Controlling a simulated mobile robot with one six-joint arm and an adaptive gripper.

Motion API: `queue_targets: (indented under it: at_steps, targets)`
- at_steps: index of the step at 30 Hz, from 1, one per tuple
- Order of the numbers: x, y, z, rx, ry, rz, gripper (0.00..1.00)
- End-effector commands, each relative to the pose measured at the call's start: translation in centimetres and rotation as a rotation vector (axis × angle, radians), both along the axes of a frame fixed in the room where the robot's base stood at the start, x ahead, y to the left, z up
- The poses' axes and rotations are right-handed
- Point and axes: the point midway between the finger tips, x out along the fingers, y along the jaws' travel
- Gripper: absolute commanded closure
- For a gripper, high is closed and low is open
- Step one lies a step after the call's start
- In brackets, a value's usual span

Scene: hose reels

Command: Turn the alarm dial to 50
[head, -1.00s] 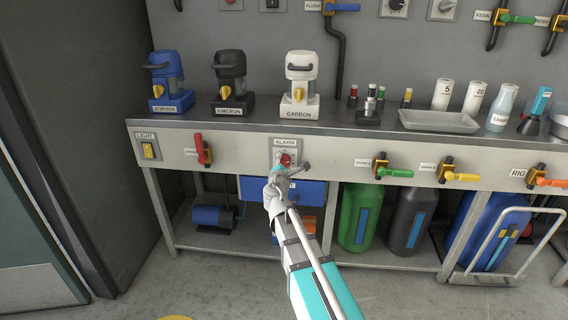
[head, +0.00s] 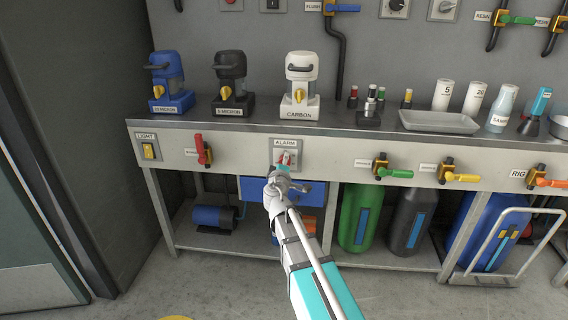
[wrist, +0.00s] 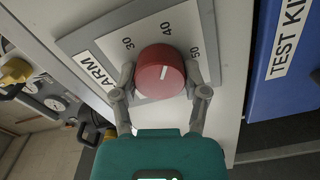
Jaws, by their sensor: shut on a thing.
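The red alarm dial (wrist: 160,72) sits on a grey plate (wrist: 84,43) with the numbers 30, 40 and 50 around it. Its white mark points close to 40, leaning a little toward 50. My gripper (wrist: 161,77) is shut on the dial, one grey finger on each side of it. In the head view the dial (head: 286,156) shows red under the ALARM label (head: 285,143) on the bench front, partly covered by my gripper (head: 284,168).
A blue test kit box (wrist: 282,60) lies close beside the plate. A red-handled valve (head: 202,150) is to the left, and several coloured valves are to the right. Filter housings (head: 300,85) stand on the bench above.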

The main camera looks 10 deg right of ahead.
Motion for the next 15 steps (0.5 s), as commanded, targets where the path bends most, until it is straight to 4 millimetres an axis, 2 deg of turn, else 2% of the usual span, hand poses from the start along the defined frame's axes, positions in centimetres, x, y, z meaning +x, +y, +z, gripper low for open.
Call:
queue_targets:
  at_steps: [15]
  targets:
    - [-0.02,-0.41,0.07,0.468,-0.153,-0.010,0.90]
